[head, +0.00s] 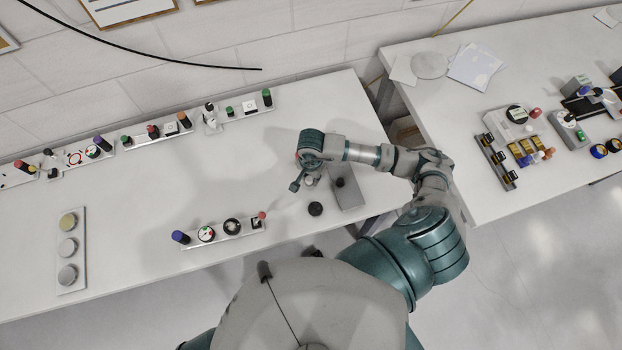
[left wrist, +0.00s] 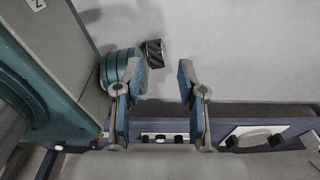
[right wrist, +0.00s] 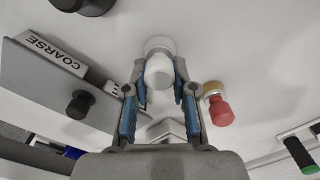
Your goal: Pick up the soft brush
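No thing is clearly marked as the soft brush. A white round-ended piece (right wrist: 158,72) with a wider cream end stands between the fingertips of my right gripper (right wrist: 159,66). The fingers lie close on either side of it; I cannot tell whether they touch it. In the head view this gripper (head: 297,183) points down near the front right of the left table, and what it reaches is too small to make out. My left gripper (left wrist: 158,85) is open and empty in the left wrist view; it is not visible in the head view.
A grey block (right wrist: 40,75) labelled "COARSE" with a black knob (right wrist: 80,104) stands beside the right gripper. A red-topped piece (right wrist: 220,112) is on its other side. A black disc (head: 315,208) and a control strip (head: 225,232) lie nearby. The table's middle is clear.

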